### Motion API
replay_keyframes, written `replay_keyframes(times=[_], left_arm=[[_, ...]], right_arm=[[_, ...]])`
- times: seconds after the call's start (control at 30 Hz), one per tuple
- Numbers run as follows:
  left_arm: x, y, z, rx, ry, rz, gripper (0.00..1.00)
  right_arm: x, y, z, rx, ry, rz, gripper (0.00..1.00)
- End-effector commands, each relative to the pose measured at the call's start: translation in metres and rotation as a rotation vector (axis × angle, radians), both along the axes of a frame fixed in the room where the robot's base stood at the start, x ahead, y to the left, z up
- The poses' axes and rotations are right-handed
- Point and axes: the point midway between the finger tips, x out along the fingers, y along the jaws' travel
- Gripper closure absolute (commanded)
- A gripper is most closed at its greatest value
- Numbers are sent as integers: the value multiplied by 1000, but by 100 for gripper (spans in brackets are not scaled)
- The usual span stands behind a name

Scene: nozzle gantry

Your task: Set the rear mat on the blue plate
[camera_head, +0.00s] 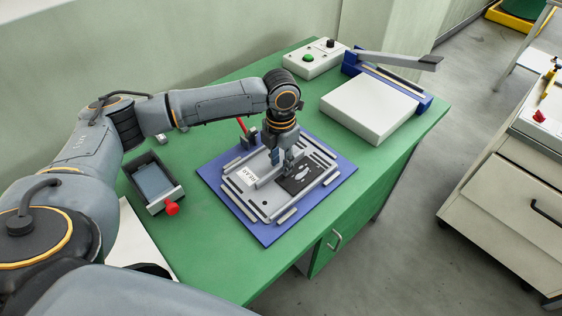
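The blue plate (209,172) lies flat on the green table. A grey frame with rails and clamps (264,206) is on it. A white label with dark lettering, perhaps "REAR" (250,178), shows on the left part of the frame. A dark mat with white shapes (299,181) lies on the right part, below my gripper. I cannot tell which piece is the rear mat. My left gripper (284,162) points down over the middle of the frame, close to the dark mat's upper edge. Its fingers are small, and I cannot tell whether they hold anything. My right gripper is out of view.
A dark tray with a red knob (171,208) stands left of the plate. A small red-handled tool (243,126) is behind it.

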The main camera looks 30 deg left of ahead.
Motion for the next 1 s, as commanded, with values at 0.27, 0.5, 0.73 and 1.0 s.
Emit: replay_keyframes(times=[0.27, 0.5, 0.73, 1.0], left_arm=[[2, 0, 53, -1, -6, -1, 68], [2, 1, 99, 0, -4, 0, 68], [1, 1, 116, -1, -2, 1, 68], [1, 1, 117, 0, -1, 0, 68]], right_arm=[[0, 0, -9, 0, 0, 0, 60], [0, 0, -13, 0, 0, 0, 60], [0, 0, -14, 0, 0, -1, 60], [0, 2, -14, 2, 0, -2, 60]])
